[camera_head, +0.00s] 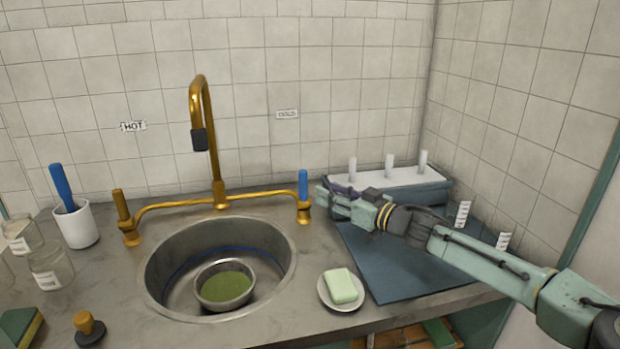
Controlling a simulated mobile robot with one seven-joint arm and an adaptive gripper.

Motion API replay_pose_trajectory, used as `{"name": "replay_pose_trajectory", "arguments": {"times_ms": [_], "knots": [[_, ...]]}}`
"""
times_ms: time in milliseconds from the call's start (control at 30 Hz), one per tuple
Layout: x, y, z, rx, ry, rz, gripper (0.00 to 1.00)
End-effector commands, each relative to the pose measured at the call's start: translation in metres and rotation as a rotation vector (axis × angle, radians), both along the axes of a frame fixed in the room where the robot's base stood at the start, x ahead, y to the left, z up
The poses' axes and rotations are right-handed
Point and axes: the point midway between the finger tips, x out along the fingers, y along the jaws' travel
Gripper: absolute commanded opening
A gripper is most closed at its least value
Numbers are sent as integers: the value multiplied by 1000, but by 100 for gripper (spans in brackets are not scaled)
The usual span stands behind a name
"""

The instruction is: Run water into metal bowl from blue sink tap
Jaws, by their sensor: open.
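The metal bowl (223,303) sits in the round steel sink basin (165,258), upright, with something green covering its inside bottom. The brass tap spout (196,95) arches above the basin, its dark tip over the bowl's side of the sink. The blue tap handle (303,184) stands upright at the right end of the brass pipe, below the "COLD" label. My gripper (324,197) is open just right of the blue handle's base, pointing left. I cannot tell whether it touches the handle. No water shows from the spout.
A brass handle (121,205) stands at the left under the "HOT" label. A soap dish (325,291) with green soap (340,285) sits right of the sink. A white cup (76,228) and glass jars stand left. A tray with white pegs (400,178) is behind my arm.

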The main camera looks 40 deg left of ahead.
Motion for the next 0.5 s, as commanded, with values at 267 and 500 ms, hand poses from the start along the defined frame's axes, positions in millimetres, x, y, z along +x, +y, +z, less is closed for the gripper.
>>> {"name": "replay_pose_trajectory", "arguments": {"times_ms": [267,500], "knots": [[4,55,4,2,0,4,40],[9,89,2,1,-1,2,40]]}}
